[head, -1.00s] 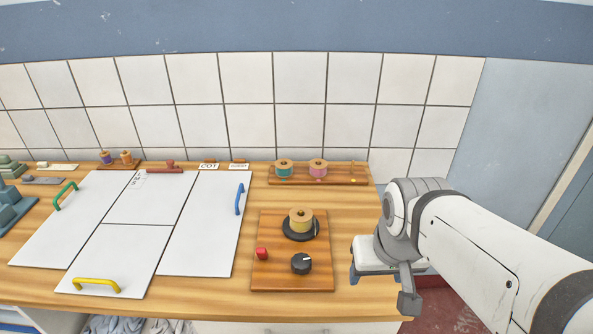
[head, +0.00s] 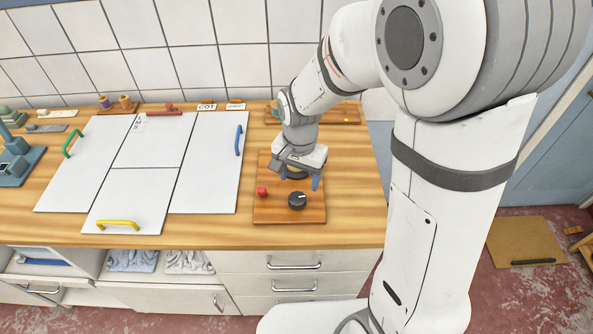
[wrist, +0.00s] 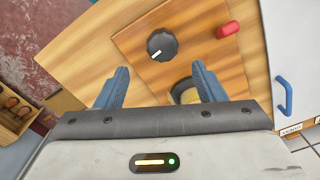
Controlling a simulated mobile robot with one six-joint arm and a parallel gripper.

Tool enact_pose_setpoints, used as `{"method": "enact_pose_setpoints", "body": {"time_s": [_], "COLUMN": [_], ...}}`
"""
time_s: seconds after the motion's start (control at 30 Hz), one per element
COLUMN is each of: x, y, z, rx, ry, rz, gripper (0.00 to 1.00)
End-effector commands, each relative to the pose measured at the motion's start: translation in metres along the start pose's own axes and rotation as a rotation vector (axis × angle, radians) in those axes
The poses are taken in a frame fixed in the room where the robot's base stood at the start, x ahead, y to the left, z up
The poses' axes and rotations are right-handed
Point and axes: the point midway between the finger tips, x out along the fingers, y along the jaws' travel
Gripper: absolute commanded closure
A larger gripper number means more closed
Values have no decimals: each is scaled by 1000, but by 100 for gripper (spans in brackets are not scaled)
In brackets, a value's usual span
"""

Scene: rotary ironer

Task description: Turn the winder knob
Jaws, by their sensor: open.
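The winder board (head: 262,214) is a brown wooden plate on the worktop. A black round knob (head: 297,201) with a white pointer mark sits on its front part; the knob also shows in the wrist view (wrist: 161,45), ahead of my fingertips and apart from them. A red button (head: 262,192) is left of the knob. My gripper (head: 300,183) is open above the board, just behind the knob, with its blue fingers (wrist: 160,80) apart. The yellow spool (wrist: 185,91) is partly hidden by one finger and the gripper body.
White panels (head: 203,165) with a blue handle (head: 239,140), a yellow handle (head: 117,224) and a green handle (head: 72,143) cover the left of the worktop. A rear spool rack (head: 345,114) is mostly hidden behind my arm. Drawers (head: 290,265) are below the front edge.

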Motion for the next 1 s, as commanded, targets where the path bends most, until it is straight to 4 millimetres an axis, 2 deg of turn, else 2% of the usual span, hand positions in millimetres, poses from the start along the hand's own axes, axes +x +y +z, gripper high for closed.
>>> {"method": "enact_pose_setpoints", "body": {"time_s": [0.17, 0.6, 0.8, 1.0], "x": [11, 71, 81, 82], "y": [-6, -4, -4, -5], "z": [1, 1, 1, 1], "rx": [17, 16, 15, 15], "ry": [-7, -8, -6, -5], "rz": [7, 8, 6, 5], "gripper": [37, 37, 37, 37]}}
